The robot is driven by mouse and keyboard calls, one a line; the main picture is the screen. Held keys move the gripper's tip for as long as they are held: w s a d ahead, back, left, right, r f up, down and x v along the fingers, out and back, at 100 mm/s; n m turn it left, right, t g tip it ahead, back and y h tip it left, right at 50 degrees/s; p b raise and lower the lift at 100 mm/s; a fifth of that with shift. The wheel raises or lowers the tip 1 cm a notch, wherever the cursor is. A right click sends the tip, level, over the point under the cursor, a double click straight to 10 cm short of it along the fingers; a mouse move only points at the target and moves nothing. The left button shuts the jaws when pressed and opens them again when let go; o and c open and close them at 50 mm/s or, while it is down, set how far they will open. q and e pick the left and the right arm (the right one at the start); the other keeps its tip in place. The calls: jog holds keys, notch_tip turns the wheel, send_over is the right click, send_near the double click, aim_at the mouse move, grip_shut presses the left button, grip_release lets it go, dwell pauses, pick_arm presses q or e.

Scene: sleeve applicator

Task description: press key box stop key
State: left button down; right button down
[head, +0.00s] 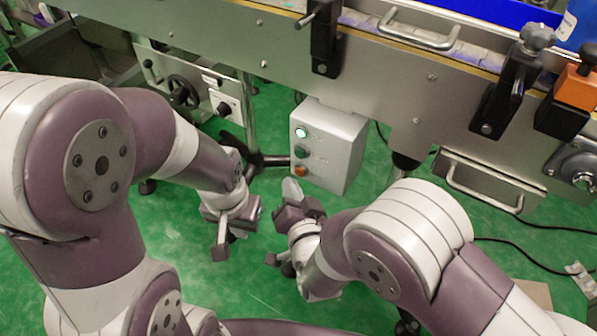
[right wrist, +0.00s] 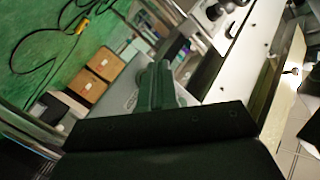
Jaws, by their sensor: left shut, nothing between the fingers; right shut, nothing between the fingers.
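The grey key box (head: 330,146) hangs under the machine's frame in the middle of the head view. Its front has a lit whitish-green key (head: 301,133) on top, a green key (head: 302,151) in the middle and an orange-red key (head: 300,172) at the bottom, which looks like the stop key. My right gripper (head: 291,191) is shut and empty, just below and in front of the bottom key. I cannot tell whether it touches the box. Its closed fingers (right wrist: 160,85) show in the right wrist view, with no key identifiable there. My left gripper (head: 222,248) is shut and empty, lower left of the box.
The steel machine frame (head: 395,85) runs above the box. A handwheel (head: 183,90) is to the left and a drawer-like handle (head: 484,190) to the right. The green floor (head: 190,270) is open below. Brown boxes (right wrist: 106,60) and a cable (right wrist: 75,30) show in the right wrist view.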

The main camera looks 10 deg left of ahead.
jog(key=shift+w, duration=0.15)
jog(key=shift+w+d, duration=0.15)
jog(key=shift+w, duration=0.1)
jog(key=shift+w+d, duration=0.15)
jog(key=shift+w, duration=0.25)
dwell(0.5)
jog(key=shift+s+a, duration=0.3)
jog(key=shift+s, duration=0.5)
jog(key=shift+s, duration=0.1)
